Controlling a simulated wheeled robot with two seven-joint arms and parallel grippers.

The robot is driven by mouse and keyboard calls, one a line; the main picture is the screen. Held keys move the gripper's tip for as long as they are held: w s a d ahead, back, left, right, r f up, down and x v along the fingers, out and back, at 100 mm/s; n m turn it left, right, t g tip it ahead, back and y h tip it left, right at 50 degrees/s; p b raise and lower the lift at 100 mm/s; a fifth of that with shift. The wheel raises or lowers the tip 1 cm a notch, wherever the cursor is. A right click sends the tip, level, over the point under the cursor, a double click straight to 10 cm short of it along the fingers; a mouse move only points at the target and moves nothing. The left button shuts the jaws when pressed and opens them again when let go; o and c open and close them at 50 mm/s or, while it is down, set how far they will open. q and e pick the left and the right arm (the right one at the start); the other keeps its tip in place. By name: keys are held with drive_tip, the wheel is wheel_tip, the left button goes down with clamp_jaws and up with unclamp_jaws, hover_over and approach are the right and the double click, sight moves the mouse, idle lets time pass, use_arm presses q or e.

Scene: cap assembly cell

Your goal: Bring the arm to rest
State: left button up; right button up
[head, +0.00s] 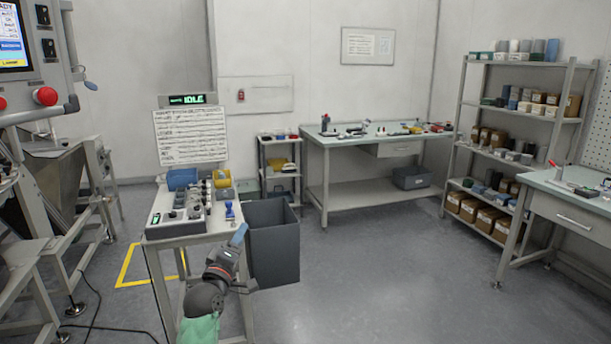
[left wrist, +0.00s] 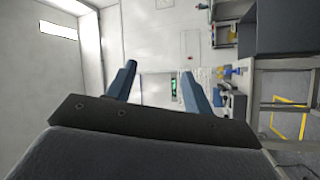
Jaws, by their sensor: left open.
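My left gripper (head: 240,236) is raised at the right front of the small work table, with the dark grey bin behind it in the head view. One blue finger shows clearly there; the other is hard to make out. In the left wrist view the two blue fingers of the left gripper (left wrist: 160,80) stand apart with nothing between them, so it is open and empty. My right gripper is in neither view.
The small table (head: 218,228) holds a grey fixture (head: 178,218), blue and yellow bins and small parts. The dark grey bin (head: 275,255) stands beside it. A machine with a red button (head: 45,96) is at left. The floor (head: 390,265) to the right is clear.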

use_arm(q)
drive_tip(key=s+d+f+m+g, duration=0.2)
drive_tip(key=s+f+m+g, duration=0.25)
drive_tip(key=s+f, duration=0.7)
drive_tip(key=s+d+f+m+g, duration=0.25)
drive_tip(key=s+f+g, duration=0.4)
drive_tip(key=f, duration=0.75)
drive_tip(key=s+f+m+g+y, duration=0.1)
drive_tip(key=s+f, duration=0.3)
drive_tip(key=s, duration=0.6)
drive_tip(key=s+f+m+g+y, duration=0.1)
drive_tip(key=s+f+m+g, duration=0.1)
drive_tip(key=s, duration=0.9)
drive_tip(key=s+a+f+m+g+y, duration=0.1)
drive_tip(key=s+f+g, duration=0.3)
drive_tip(key=s, duration=0.7)
drive_tip(key=shift+f+m+p, duration=0.3)
drive_tip(key=shift+f+m, duration=0.5)
drive_tip(key=shift+f, duration=0.1)
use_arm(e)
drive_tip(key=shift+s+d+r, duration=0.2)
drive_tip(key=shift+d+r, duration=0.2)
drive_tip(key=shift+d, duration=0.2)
use_arm(q)
drive_tip(key=shift+s, duration=0.1)
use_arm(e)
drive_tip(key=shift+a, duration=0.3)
